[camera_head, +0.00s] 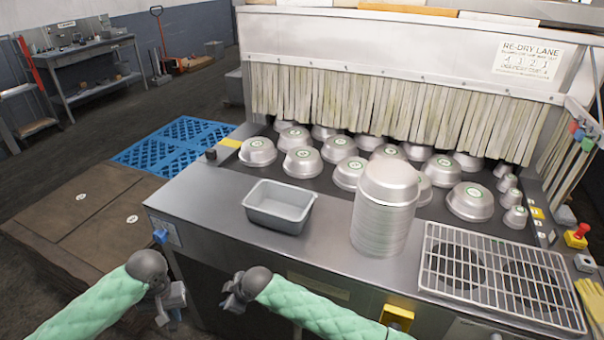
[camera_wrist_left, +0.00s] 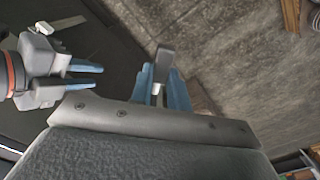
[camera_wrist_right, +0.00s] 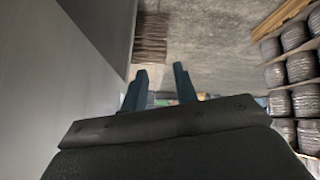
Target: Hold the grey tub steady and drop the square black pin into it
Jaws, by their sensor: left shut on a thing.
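The grey tub (camera_head: 276,220) stands upright and open on the steel counter, left of the tall stack of pans. No gripper touches it. My left gripper (camera_head: 170,312) is low in front of the counter's near edge. In the left wrist view its blue fingers are shut on a dark grey, square-ended bar, which looks like the square black pin (camera_wrist_left: 164,62). My right gripper (camera_head: 230,300) is also in front of the counter, to the right of the left one. In the right wrist view its fingers (camera_wrist_right: 161,90) are apart, with nothing between them.
A tall stack of pans (camera_head: 382,215) stands right of the tub, and a wire rack (camera_head: 500,275) lies further right. Several upturned pans (camera_head: 302,162) cover the belt behind. The counter left of the tub is clear. A blue pallet (camera_head: 170,145) lies on the floor at left.

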